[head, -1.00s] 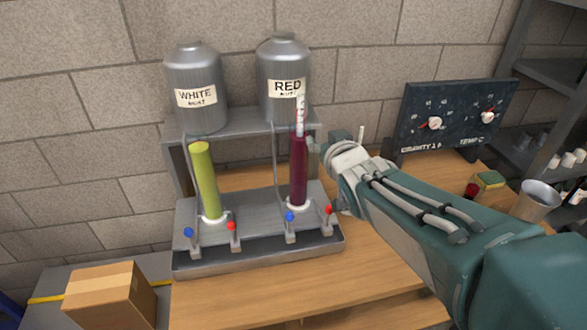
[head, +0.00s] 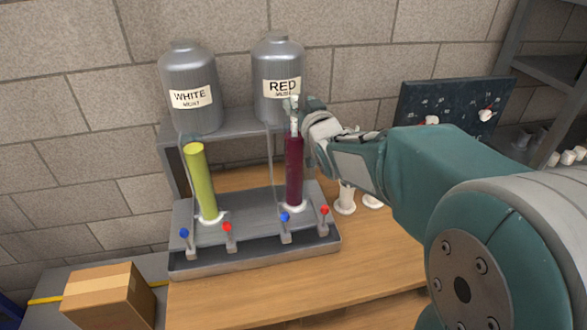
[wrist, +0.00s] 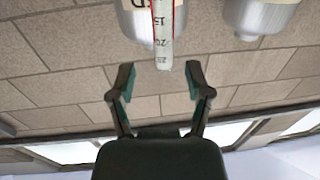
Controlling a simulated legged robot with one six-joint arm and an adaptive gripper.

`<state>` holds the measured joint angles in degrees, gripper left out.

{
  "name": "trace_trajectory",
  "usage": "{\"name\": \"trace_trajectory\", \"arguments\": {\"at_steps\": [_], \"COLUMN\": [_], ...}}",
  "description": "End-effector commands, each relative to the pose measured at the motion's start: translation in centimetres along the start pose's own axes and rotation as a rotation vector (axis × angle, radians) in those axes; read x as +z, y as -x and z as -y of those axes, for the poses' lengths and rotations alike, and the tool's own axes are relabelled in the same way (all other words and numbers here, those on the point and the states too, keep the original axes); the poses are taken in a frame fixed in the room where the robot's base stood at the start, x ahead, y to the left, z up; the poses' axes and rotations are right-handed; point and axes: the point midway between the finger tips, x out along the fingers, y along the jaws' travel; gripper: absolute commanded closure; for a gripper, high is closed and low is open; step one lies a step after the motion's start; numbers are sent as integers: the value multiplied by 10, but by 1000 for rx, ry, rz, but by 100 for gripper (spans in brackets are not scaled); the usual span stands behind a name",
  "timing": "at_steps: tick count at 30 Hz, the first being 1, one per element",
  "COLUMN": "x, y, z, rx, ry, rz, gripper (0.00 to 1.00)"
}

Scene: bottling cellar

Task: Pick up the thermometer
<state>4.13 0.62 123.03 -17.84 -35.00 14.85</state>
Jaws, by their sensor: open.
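A slim white stem with a numbered scale (head: 294,126) stands upright out of the tall cylinder of dark red liquid (head: 294,172). I cannot tell from its markings whether it is the thermometer or another gauge. My gripper (head: 297,103) is at the stem's upper end in the head view, coming from the right. In the wrist view, which is upside down, my gripper (wrist: 162,75) is open. The stem (wrist: 164,35) reaches its end between the two fingertips, with a gap on each side. The fingers partly hide the stem in the head view.
A cylinder of yellow-green liquid (head: 202,183) stands left on the grey stand (head: 240,262). WHITE (head: 188,85) and RED (head: 279,75) tanks are behind. A white holder (head: 345,206) stands right of the stand, partly behind my arm. The table front (head: 300,295) is clear.

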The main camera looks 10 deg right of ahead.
Motion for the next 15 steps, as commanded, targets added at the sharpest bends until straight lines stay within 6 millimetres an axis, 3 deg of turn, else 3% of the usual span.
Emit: {"name": "trace_trajectory", "arguments": {"at_steps": [6, 14, 15], "x": [1, 0, 0], "y": [-29, -32, -32], "z": [4, 3, 3], "rx": [-2, -1, -1], "ry": [2, 2, 2], "rz": [1, 1, 1], "gripper": [35, 35, 44]}}
